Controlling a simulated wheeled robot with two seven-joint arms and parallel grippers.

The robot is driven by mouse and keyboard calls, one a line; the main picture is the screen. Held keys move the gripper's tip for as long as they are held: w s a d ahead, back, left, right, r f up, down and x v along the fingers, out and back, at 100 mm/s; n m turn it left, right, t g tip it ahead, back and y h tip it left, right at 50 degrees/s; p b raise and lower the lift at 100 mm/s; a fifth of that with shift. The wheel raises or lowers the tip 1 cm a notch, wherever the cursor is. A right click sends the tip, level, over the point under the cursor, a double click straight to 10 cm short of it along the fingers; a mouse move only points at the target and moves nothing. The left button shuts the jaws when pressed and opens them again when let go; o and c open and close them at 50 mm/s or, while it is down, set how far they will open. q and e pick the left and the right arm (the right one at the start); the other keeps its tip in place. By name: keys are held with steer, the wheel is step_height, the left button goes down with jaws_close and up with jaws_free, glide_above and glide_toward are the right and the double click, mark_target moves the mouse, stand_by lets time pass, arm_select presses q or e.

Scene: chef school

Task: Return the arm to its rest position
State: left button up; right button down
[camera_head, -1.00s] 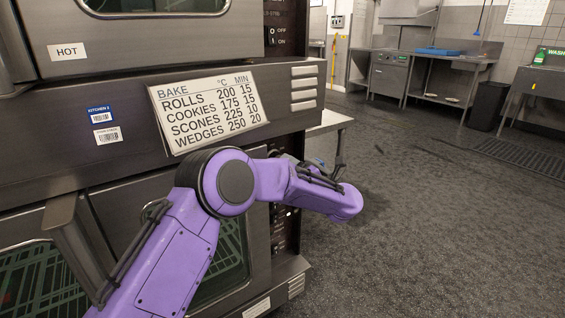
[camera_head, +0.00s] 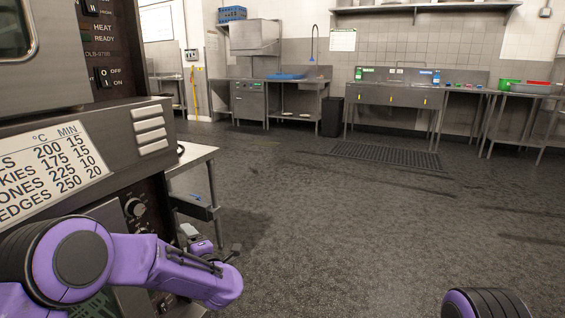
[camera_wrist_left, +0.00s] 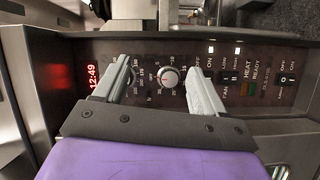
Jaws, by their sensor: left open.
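My left arm (camera_head: 150,262) is purple and reaches in from the lower left of the head view, beside the oven. My left gripper (camera_head: 213,241) is small and partly hidden behind the forearm there. In the left wrist view the left gripper (camera_wrist_left: 158,68) shows its two grey fingers spread apart with nothing between them. Behind the fingers is the oven control panel (camera_wrist_left: 225,60) with a knob (camera_wrist_left: 168,77); whether they touch it cannot be told. A piece of my right arm (camera_head: 488,303) shows at the bottom right edge; its gripper is out of view.
The oven (camera_head: 95,120) with a baking chart (camera_head: 50,170) fills the left side. A small metal table (camera_head: 190,158) stands just past it. Sinks and counters (camera_head: 400,95) line the far wall. A floor grate (camera_head: 385,156) lies before them. The middle floor is clear.

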arm_select(q)
steer(key=s+d+f+m+h, duration=0.1)
steer(key=s+f+m+h, duration=0.3)
steer(key=f, duration=0.3)
steer(key=s+d+f+m+h, duration=0.1)
steer(key=s+f+m, duration=0.2)
steer(key=f+m, duration=0.3)
steer(key=s+f+m+g+h, duration=0.2)
steer(key=s+f+m+g, duration=0.1)
steer(key=s+f, duration=0.65)
steer(key=s+f+m+g+h, duration=0.3)
steer(key=s+f, duration=0.4)
steer(key=s, duration=0.6)
steer(key=s+a+f+m+g, duration=0.2)
steer(key=s+a+g, duration=0.1)
steer(key=s, duration=1)
step_height(320, 180, up, 18)
steer(key=s+y+p, duration=0.1)
steer(key=p, duration=1.8)
steer(key=shift+s+a+g, duration=0.25)
steer(key=shift+g, duration=0.05)
steer(key=shift+f+b, duration=0.2)
steer(key=shift+b, duration=0.1)
steer(key=shift+c, duration=0.3)
